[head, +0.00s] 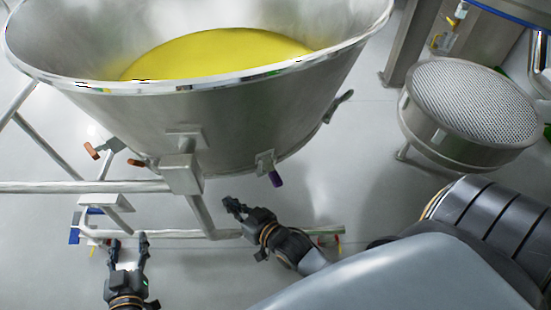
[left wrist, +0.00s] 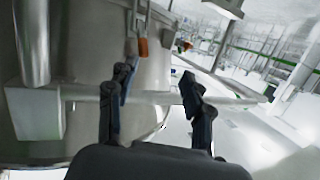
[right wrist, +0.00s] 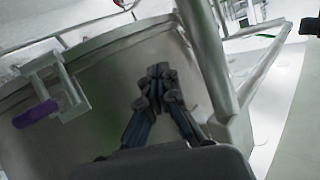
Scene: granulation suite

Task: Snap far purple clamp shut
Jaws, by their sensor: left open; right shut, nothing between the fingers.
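A purple-handled clamp (head: 276,178) is on the near right side of the steel bowl (head: 240,120), its handle pointing down. In the right wrist view the purple handle (right wrist: 36,114) lies left of my right gripper (right wrist: 157,72). My right gripper (head: 233,205) is shut and empty, apart from the handle, below and left of it in the head view. My left gripper (head: 128,240) is open and empty near the lower frame bar. In the left wrist view an orange-handled clamp (left wrist: 143,47) shows beyond my left gripper (left wrist: 155,82). Whether another purple clamp exists is hidden.
The bowl holds yellow material (head: 215,52). Steel frame bars (head: 90,187) run across the left, close to both grippers. An orange handle (head: 93,150) sticks out at left. A round mesh sieve (head: 475,100) stands at right, with open floor between it and the bowl.

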